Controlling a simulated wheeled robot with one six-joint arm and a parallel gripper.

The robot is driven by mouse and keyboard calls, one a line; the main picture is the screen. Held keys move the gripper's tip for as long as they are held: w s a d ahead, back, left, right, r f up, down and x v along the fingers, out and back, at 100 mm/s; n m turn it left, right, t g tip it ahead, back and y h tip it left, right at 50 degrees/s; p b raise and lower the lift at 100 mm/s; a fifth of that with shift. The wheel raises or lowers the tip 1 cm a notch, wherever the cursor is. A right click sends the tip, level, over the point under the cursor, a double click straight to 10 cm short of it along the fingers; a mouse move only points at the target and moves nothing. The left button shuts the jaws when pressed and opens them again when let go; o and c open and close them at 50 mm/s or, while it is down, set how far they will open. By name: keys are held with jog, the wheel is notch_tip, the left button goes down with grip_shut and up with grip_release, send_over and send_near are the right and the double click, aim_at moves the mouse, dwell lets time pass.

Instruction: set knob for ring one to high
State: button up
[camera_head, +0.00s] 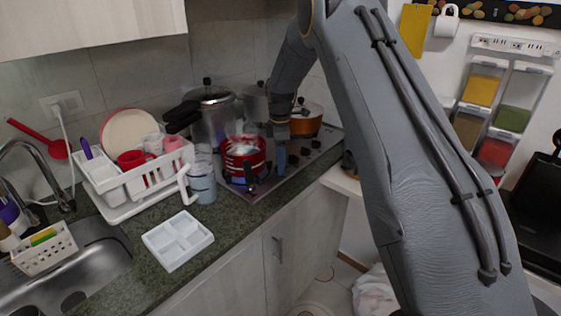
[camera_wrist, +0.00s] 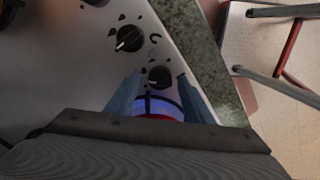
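The cooktop's grey panel (camera_wrist: 60,55) has a black knob (camera_wrist: 159,76) near its corner and another black knob (camera_wrist: 130,38) with a white pointer mark farther up. A third dark knob shows partly at the top edge. Printed marks surround the knobs; which one is ring one I cannot tell. My gripper (camera_wrist: 160,78) is open. Its two blue-grey fingers stand apart on either side of the corner knob, with gaps to it. A blue and red rounded thing (camera_wrist: 158,108) shows between the fingers. In the head view my gripper (camera_head: 280,157) points down over the cooktop (camera_head: 287,170).
A red pot (camera_head: 244,158) stands left of my gripper, with an orange pot (camera_head: 306,118) and a steel pressure cooker (camera_head: 210,105) behind. A clear jug (camera_head: 202,180), white divided tray (camera_head: 178,240) and dish rack (camera_head: 128,195) occupy the counter's left. The counter's front edge is close.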

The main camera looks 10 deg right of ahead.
jog(key=c, duration=0.9)
jog(key=shift+m+b, duration=0.4)
jog(key=shift+m, duration=0.3)
jog(key=o, duration=1)
jog(key=shift+r, duration=0.1)
notch_tip(320, 180, up, 7)
jog(key=shift+w+f+b, duration=0.1)
jog(key=shift+f+b, duration=0.1)
jog(key=shift+b, duration=1)
jog(key=shift+r, duration=0.5)
